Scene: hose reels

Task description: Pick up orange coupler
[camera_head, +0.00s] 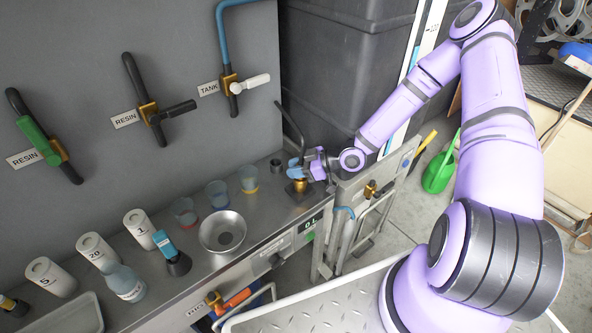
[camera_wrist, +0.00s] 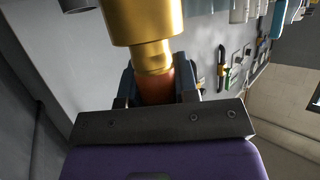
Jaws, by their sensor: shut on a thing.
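My gripper (camera_head: 305,168) is at the far right end of the steel counter, beside a black upright pipe. In the wrist view its two dark fingers (camera_wrist: 158,90) are shut on the orange-brown neck of the orange coupler (camera_wrist: 156,88). A wide brass body (camera_wrist: 145,22) adjoins this neck and fills the top middle. In the head view a small brass fitting (camera_head: 299,186) shows just below the fingers, on a dark base on the counter. The orange part is hidden there by the gripper. I cannot tell whether the coupler is free of the fitting.
A steel funnel bowl (camera_head: 222,232), several cups and numbered white cylinders stand along the counter (camera_head: 262,222). An orange-handled valve (camera_head: 238,297) is below the front edge. A metal frame (camera_head: 350,215) stands close under my forearm.

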